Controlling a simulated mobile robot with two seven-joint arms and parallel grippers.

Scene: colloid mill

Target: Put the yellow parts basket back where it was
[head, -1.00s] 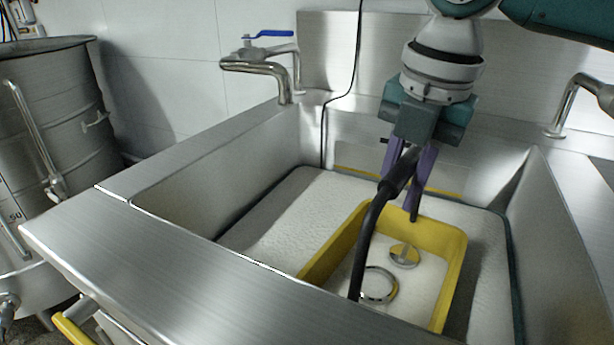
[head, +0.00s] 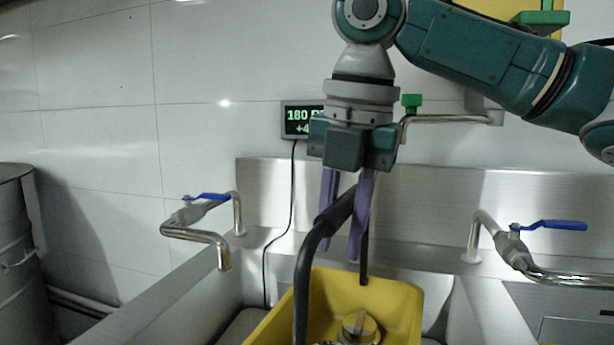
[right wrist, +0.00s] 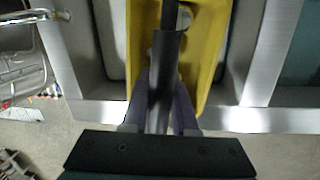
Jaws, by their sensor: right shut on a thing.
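The yellow parts basket (head: 400,305) hangs in the lower middle of the head view, with round metal parts (head: 357,328) inside. Its black handle (head: 309,262) arches up between the purple fingers of my right gripper (head: 346,215), which is shut on it. In the right wrist view, the black handle (right wrist: 166,70) runs between the fingers, with the yellow basket (right wrist: 208,55) beyond. The basket's lower part is cut off by the head frame, so its underside is hidden. My left gripper is not in view.
The steel sink (head: 180,292) surrounds the basket's lower area. Blue-handled taps stand at its left (head: 205,235) and right (head: 500,250). A display (head: 300,118) with a hanging cable is on the tiled wall. A steel drum (head: 18,240) stands at left.

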